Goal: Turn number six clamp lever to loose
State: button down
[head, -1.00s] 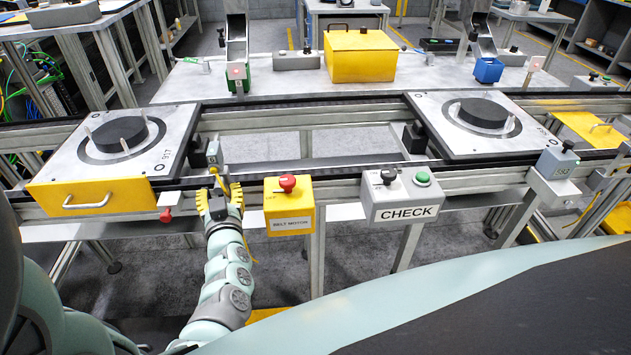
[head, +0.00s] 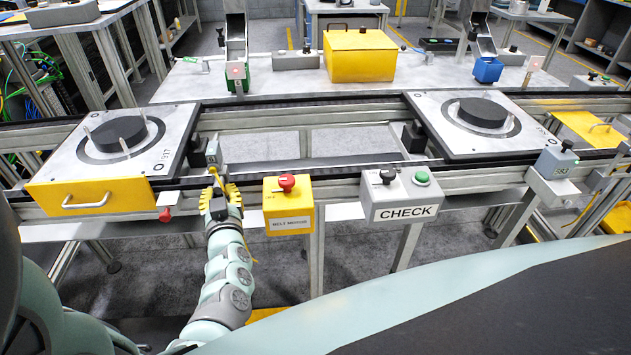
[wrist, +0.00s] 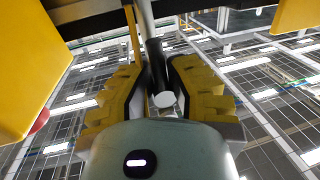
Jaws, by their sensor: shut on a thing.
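My gripper (head: 221,186) has its yellow fingers up at the front rail of the conveyor, below a small grey clamp block (head: 212,153) and right of the left pallet. In the wrist view, the fingers close around a dark rod-like lever (wrist: 156,68) with a pale round end (wrist: 164,99). The gripper is shut on this lever. In the head view the fingers mostly hide the lever. I cannot read a number six or any loose marking.
The left pallet (head: 175,137), marked 917, and the right pallet (head: 522,139) sit on the conveyor. A yellow box with a red button (head: 287,183) stands close right of my gripper, then the CHECK box (head: 407,198). A yellow drawer (head: 90,196) and a red knob (head: 165,215) are left.

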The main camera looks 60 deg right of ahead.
jog(key=shift+w+r+n+b, duration=0.1)
jog(key=shift+r+n+b, duration=0.1)
jog(key=shift+n+b, duration=0.35)
jog(key=shift+n, duration=0.35)
jog(key=shift+n+b, duration=0.7)
jog(key=shift+n, duration=0.4)
jog(key=n, duration=0.1)
jog(key=n+g+b, duration=0.1)
jog(key=n, duration=0.1)
jog(key=shift+s+d+r+b, duration=0.15)
jog(key=shift+s+b, duration=0.1)
jog(key=shift+b, duration=0.1)
jog(key=n, duration=0.2)
jog(key=n+g+b, duration=0.1)
jog(key=n, duration=0.1)
jog(key=shift+s+d+r, duration=0.15)
jog(key=shift+s+r, duration=0.05)
jog(key=shift+s+r+n+g, duration=0.1)
jog(key=shift+n+g, duration=0.5)
jog(key=shift+n, duration=0.8)
jog(key=shift+d+b, duration=0.1)
jog(key=shift+b, duration=0.2)
